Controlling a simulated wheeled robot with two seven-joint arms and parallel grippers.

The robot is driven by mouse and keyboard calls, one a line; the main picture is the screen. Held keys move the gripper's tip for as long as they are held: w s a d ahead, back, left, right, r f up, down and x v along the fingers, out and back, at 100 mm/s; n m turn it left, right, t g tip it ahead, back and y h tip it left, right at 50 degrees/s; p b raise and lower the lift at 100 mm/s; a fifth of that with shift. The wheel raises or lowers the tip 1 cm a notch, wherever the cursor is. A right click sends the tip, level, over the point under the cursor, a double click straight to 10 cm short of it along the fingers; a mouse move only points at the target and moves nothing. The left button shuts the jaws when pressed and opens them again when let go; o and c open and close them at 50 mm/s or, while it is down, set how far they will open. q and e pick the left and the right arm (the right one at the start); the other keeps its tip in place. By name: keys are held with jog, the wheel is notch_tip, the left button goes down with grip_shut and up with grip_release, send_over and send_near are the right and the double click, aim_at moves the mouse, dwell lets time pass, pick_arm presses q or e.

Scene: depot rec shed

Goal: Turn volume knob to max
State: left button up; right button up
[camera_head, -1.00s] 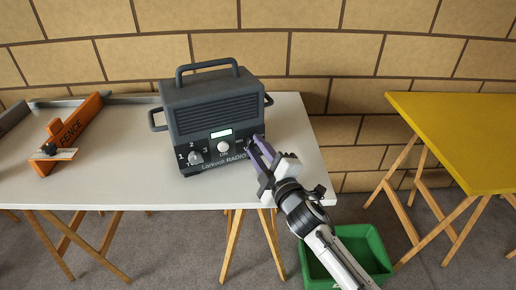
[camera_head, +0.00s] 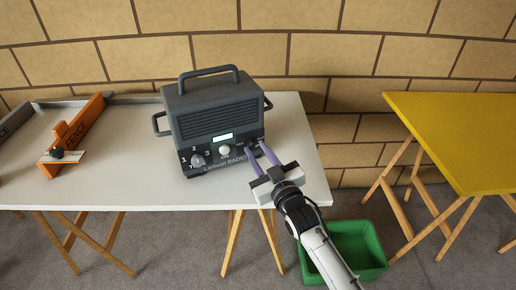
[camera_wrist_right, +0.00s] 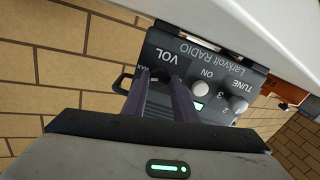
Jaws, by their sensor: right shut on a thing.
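The dark grey radio (camera_head: 218,120) stands upright on the white table, its front panel facing me. My right gripper (camera_head: 257,147) reaches the right end of that panel and is shut on the volume knob. In the right wrist view, the two purple fingers (camera_wrist_right: 158,80) straddle the dark volume knob (camera_wrist_right: 160,73) just below the VOL label, with a small MAX mark beside it. The fingers hide most of the knob, so its pointer cannot be read. My left gripper is in neither view.
A tune knob (camera_head: 197,160) and a white ON button (camera_head: 224,151) share the panel. An orange fence piece (camera_head: 83,128) lies left on the white table (camera_head: 130,185). A green bin (camera_head: 370,268) is below my right arm. A yellow table (camera_head: 460,130) stands right.

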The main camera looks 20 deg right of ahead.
jog(key=shift+m+p, duration=0.3)
jog(key=shift+m, duration=0.5)
jog(key=shift+m+p, duration=0.3)
jog(key=shift+m, duration=1)
jog(key=o, duration=1.1)
jog(key=shift+c, duration=0.2)
